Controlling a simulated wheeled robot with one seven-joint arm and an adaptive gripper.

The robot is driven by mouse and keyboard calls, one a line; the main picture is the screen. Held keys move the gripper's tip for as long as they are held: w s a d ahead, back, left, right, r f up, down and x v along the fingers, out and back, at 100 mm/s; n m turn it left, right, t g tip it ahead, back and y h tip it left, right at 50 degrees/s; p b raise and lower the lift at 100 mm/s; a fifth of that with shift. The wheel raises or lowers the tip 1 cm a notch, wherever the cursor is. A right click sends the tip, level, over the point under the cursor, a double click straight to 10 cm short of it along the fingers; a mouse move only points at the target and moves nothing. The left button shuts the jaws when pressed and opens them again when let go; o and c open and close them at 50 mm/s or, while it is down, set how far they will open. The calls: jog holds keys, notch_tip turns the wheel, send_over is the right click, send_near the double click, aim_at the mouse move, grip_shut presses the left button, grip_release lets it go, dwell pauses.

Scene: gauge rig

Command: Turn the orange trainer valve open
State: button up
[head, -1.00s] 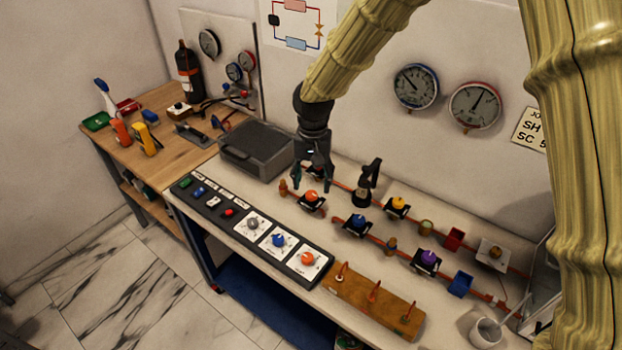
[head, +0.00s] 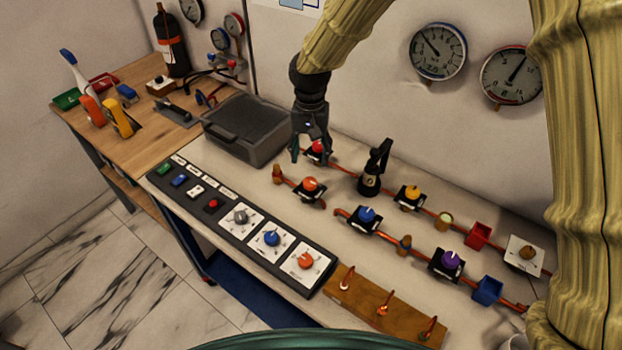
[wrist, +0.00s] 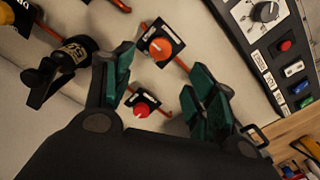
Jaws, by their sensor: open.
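The orange trainer valve (head: 310,185) is an orange knob on a black square plate, set in a copper pipe run on the bench. In the wrist view the orange knob (wrist: 160,49) has a pale pointer line and lies ahead of the fingertips, between their lines. My gripper (head: 313,152) is open and empty, behind the orange valve in the head view, over a red valve (head: 318,147). In the wrist view my green-padded fingers (wrist: 160,85) stand apart, with the red knob (wrist: 142,109) between them. I cannot tell whether they touch it.
A black upright fitting (head: 373,170) stands just right of my gripper. Blue (head: 367,215), yellow (head: 411,193) and purple (head: 450,260) valves sit further right. A control panel (head: 226,236) with another orange knob (head: 306,261) lies in front. A grey case (head: 247,130) is at left.

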aim_at(310, 182)
jog(key=shift+f+p, duration=1.65)
jog(key=shift+f, duration=3.5)
jog(key=c, duration=1)
jog(key=shift+c, duration=0.2)
